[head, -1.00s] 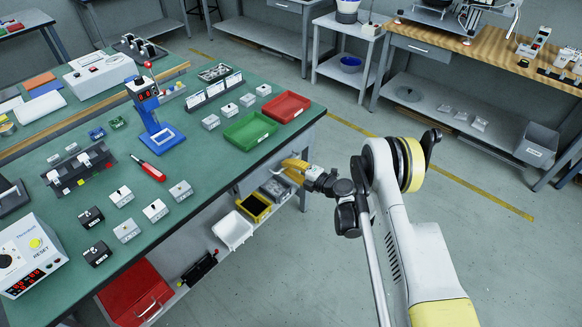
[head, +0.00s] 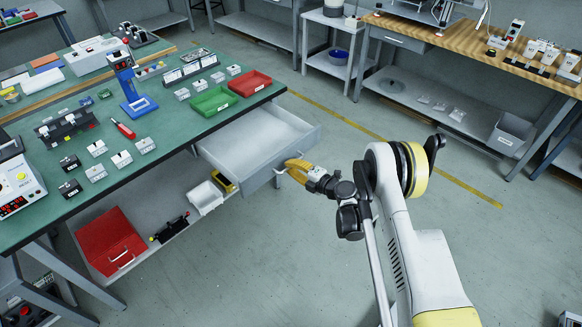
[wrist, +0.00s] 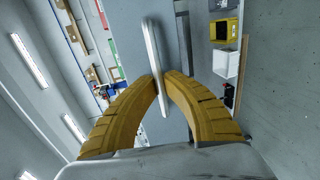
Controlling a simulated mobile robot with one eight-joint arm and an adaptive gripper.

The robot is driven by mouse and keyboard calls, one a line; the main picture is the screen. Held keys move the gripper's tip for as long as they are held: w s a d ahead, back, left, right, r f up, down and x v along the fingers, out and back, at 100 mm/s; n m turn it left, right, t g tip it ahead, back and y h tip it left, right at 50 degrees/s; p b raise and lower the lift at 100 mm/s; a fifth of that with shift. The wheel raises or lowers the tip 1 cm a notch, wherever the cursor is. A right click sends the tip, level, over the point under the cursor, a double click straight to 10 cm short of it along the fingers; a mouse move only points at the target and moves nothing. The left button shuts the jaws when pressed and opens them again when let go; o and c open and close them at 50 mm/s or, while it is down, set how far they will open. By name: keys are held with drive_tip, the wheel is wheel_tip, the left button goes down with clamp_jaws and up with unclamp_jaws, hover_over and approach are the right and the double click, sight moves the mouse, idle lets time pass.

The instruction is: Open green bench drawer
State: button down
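The green bench (head: 165,160) stands at the left in the head view. Its grey drawer (head: 257,141) is pulled well out from under the bench's right end, and its inside looks empty. My gripper (head: 292,165) with yellow fingers is at the drawer's front face. In the wrist view my gripper (wrist: 162,80) has its two fingers closed on the pale bar handle (wrist: 155,65), one on each side. The drawer front (wrist: 135,40) fills the area behind the handle.
A red toolbox (head: 110,240), a white bin (head: 205,196) and a yellow bin (head: 226,182) sit on the bench's lower shelf. Green and red trays (head: 250,82) lie on the bench top. Grey floor (head: 250,270) is clear in front of the drawer.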

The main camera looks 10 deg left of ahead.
drive_tip(key=shift+s+d, duration=0.25)
drive_tip(key=shift+d, duration=0.05)
drive_tip(key=c, duration=1.5)
unclamp_jaws()
drive_tip(key=shift+r, duration=0.1)
drive_tip(key=o, duration=0.5)
wheel_tip(320, 180, up, 5)
drive_tip(key=shift+w+f, duration=0.1)
drive_tip(key=shift+w, duration=0.05)
drive_tip(key=shift+c, duration=0.2)
drive_tip(key=r, duration=0.3)
drive_tip(key=shift+s+r, duration=0.2)
drive_tip(key=shift+r, duration=0.15)
drive_tip(key=c, duration=0.5)
drive_tip(key=shift+o, duration=0.2)
drive_tip(key=shift+w+r, duration=0.1)
drive_tip(key=shift+r, duration=0.6)
